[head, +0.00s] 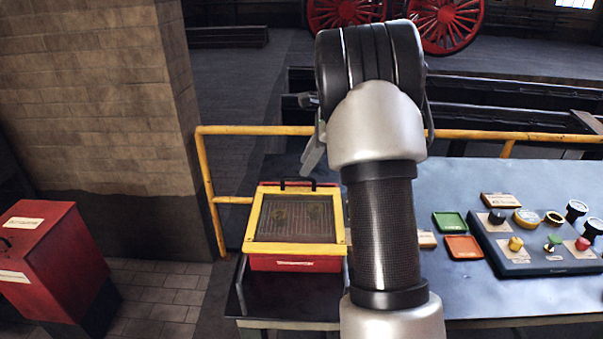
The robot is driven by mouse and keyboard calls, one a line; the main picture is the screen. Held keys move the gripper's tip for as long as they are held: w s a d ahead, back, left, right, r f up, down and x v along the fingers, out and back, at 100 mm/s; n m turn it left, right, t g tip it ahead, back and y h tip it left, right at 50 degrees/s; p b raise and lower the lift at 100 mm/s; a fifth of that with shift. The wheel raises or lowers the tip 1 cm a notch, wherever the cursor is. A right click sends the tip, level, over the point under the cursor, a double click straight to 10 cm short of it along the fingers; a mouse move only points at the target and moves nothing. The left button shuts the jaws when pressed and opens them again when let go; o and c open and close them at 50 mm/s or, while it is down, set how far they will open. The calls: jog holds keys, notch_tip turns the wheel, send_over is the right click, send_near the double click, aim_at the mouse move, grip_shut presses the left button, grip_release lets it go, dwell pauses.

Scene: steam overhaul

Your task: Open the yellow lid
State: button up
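The yellow lid (297,247) is a yellow frame around a dark see-through window. It lies down over a red box (296,263) on the left end of the table, and looks closed. Two roundish shapes show dimly through the window. My gripper (312,153) hangs above and beyond the box's far right corner, apart from the lid. Only a grey part of it shows beside my arm. The rest is hidden, so I cannot tell whether it is open.
A blue-grey table (465,185) extends right, with a green tray (450,222), an orange tray (464,247) and a control panel (535,243) with several knobs. A yellow railing (250,130) runs behind. A red bin (45,260) and brick pillar (90,120) stand left.

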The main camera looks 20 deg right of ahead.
aim_at(302, 180)
jog(key=shift+x, duration=2.25)
grip_shut()
